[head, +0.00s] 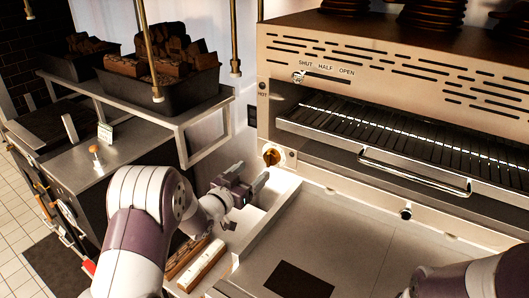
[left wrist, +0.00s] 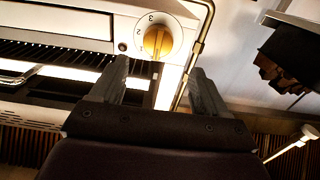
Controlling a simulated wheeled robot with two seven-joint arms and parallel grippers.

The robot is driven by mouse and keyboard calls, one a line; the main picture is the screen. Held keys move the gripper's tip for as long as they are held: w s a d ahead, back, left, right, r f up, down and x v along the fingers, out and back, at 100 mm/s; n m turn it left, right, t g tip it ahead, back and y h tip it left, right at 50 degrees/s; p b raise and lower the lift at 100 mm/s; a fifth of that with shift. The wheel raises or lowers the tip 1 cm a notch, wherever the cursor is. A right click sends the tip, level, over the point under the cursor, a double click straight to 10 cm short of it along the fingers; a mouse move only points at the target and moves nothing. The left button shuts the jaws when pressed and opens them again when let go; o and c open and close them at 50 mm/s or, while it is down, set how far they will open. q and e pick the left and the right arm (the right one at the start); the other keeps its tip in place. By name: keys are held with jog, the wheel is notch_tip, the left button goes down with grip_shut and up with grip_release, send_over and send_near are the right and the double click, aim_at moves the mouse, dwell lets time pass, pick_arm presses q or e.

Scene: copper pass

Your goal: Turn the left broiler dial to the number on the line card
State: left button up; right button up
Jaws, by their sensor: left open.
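The left broiler dial (head: 271,157) is an amber knob on the broiler's front at its lower left corner. In the left wrist view, the dial (left wrist: 158,42) shows upside down, with a pale face and dark numerals; a 3 is legible, and its pointer setting is unclear. My left gripper (head: 257,184) is open, just below and in front of the dial. In the left wrist view, the gripper's fingers (left wrist: 157,78) stand apart with the knob beyond their tips, apparently not touching it. A small pale card (head: 105,132), perhaps the line card, stands on the left counter; its writing is unreadable.
The broiler (head: 390,60) has a SHUT/HALF/OPEN lever (head: 298,77) and a grill rack (head: 400,135) with a bar handle. A steel shelf (head: 190,120) with wood-filled bins stands left. A wooden-and-white block (head: 203,264) lies near my left arm. The counter (head: 345,228) in front is mostly clear.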

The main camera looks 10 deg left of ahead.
aim_at(267, 160)
pick_arm(q)
jog(key=w+d+p, duration=0.1)
jog(key=w, duration=0.1)
jog(key=w+d+r+p, duration=0.1)
jog(key=d, duration=0.1)
jog(key=shift+w+d, duration=0.1)
jog(key=shift+w, duration=0.25)
jog(key=w, duration=0.1)
jog(key=w+f, duration=0.1)
jog(key=w, duration=0.1)
jog(key=shift+p, duration=0.35)
jog(key=shift+d, duration=0.1)
jog(key=shift+d+r, duration=0.1)
jog(key=c, duration=0.4)
jog(key=shift+w, duration=0.1)
jog(key=c, duration=0.5)
jog(key=shift+a, duration=0.25)
jog(key=shift+c, duration=0.5)
jog(key=shift+f, duration=0.2)
pick_arm(e)
jog(key=r, duration=0.3)
jog(key=shift+d+r, duration=0.2)
jog(key=shift+r, duration=0.15)
